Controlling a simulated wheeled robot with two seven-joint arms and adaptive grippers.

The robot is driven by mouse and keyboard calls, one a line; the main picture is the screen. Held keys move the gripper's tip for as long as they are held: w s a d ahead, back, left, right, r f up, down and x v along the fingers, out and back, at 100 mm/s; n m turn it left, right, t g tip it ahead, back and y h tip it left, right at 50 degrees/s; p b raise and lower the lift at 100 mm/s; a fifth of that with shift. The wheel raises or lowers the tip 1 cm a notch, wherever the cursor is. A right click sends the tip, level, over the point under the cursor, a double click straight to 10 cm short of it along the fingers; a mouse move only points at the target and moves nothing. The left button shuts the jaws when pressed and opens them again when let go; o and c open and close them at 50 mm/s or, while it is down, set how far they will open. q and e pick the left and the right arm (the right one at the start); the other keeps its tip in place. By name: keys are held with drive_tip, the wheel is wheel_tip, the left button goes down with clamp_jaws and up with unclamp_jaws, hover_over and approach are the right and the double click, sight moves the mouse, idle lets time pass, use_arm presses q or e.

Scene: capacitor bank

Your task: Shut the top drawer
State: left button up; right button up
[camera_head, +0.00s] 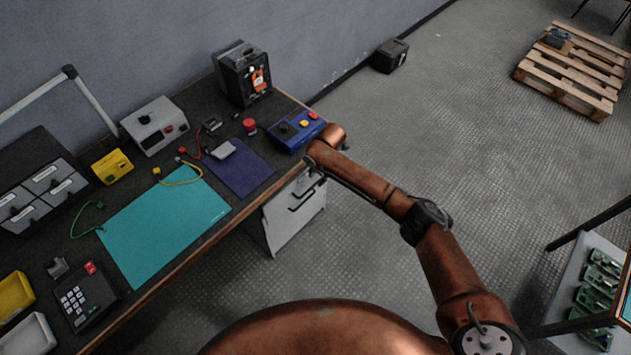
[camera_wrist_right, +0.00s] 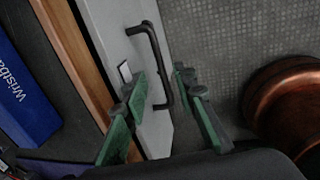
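A light grey drawer unit (camera_head: 291,226) stands under the right end of the workbench. In the head view, a dark bar handle on its front shows just below my right gripper (camera_head: 316,170), which is partly hidden by my arm. I cannot tell how far the top drawer stands out. In the right wrist view, the pale drawer front (camera_wrist_right: 113,22) carries a black bar handle (camera_wrist_right: 158,62). My right gripper (camera_wrist_right: 156,92) is open, its green-padded fingers on either side of the handle, with gaps showing. My left gripper is not in view.
The workbench's wooden edge (camera_head: 190,263) runs beside the drawer front. On the bench near my wrist are a blue box (camera_head: 296,130) and a purple mat (camera_head: 240,168). The floor right of the drawer unit is clear. A pallet (camera_head: 573,73) lies far off.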

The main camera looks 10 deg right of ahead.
wheel_tip(320, 180, up, 7)
drive_tip(key=s, duration=0.1)
drive_tip(key=shift+d, duration=0.35)
drive_tip(key=shift+c, duration=0.2)
